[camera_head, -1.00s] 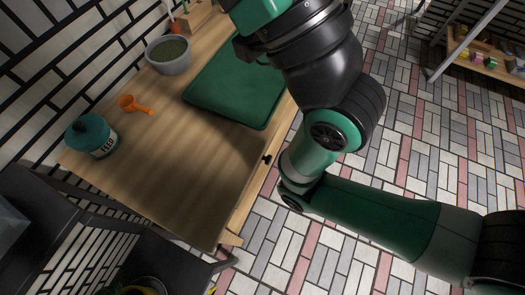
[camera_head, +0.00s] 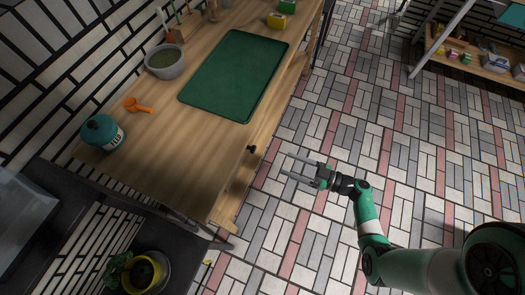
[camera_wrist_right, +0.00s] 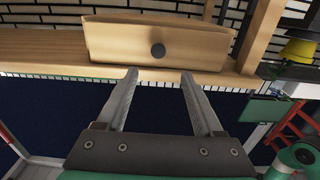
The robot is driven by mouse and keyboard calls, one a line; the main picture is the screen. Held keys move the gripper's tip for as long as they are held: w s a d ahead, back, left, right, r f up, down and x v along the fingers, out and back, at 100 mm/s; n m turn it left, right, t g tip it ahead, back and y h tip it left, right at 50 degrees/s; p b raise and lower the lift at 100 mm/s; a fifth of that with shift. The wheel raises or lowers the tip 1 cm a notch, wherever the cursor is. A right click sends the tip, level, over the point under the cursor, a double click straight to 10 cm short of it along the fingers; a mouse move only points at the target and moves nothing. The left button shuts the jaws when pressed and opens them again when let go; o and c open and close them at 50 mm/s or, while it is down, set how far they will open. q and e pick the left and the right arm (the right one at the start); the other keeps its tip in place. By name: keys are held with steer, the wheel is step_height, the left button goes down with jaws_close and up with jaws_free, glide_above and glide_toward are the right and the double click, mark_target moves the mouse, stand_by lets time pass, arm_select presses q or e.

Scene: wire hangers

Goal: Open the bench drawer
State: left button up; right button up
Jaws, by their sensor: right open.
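The wooden bench (camera_head: 165,150) stands at the left in the head view. A dark round knob (camera_head: 251,149) sticks out from its front edge. In the right wrist view the light wood drawer front (camera_wrist_right: 115,42) faces me with the knob (camera_wrist_right: 158,50) near its middle. The drawer looks shut; I see no gap. My right gripper (camera_head: 284,165) is open and empty, to the right of the knob in the head view and apart from it. In the wrist view its fingertips (camera_wrist_right: 159,75) point towards the knob, one on each side of its line. My left gripper is out of view.
On the bench are a green mat (camera_head: 235,75), a grey pot (camera_head: 164,62), an orange scoop (camera_head: 138,105) and a teal-lidded feed jar (camera_head: 102,133). A yellow pot (camera_head: 147,274) stands at the bottom left. The tiled floor in front of the bench is open.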

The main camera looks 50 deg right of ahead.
steer(key=b+x, duration=0.4)
steer(key=x, duration=0.8)
steer(key=shift+d, duration=0.2)
steer(key=shift+r, duration=0.1)
jaws_close()
stand_by(0.8)
